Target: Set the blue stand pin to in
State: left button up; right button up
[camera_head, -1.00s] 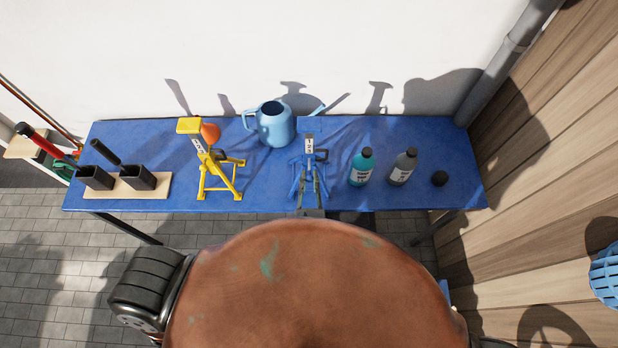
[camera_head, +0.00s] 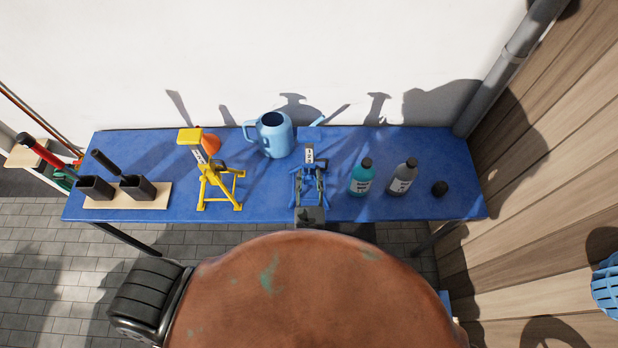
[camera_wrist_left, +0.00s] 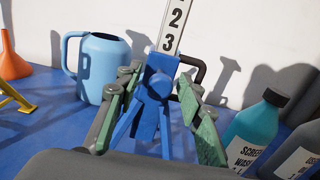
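The blue stand (camera_head: 298,183) stands upright near the front middle of the bench. In the left wrist view the blue stand (camera_wrist_left: 157,85) fills the centre, with a pale numbered post rising from it. A black bent pin handle (camera_wrist_left: 201,70) shows at the right of its collar; I cannot tell how deep the pin sits. My left gripper (camera_head: 310,190) is at the stand's front. In the wrist view the green-padded fingers of my left gripper (camera_wrist_left: 158,80) are apart, one on each side of the stand; contact is not clear. My right gripper is not in view.
A yellow stand (camera_head: 225,189) and orange funnel (camera_head: 212,144) are left of the blue stand. A blue watering can (camera_head: 274,137) is behind it. A teal bottle (camera_head: 361,179) and grey bottle (camera_head: 402,179) stand close on its right. Black holders (camera_head: 138,188) are at far left.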

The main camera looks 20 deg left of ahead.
pick_arm(q)
jog(key=shift+s, duration=0.15)
jog(key=v, duration=0.7)
jog(key=shift+s, duration=0.2)
jog(key=shift+d, duration=0.1)
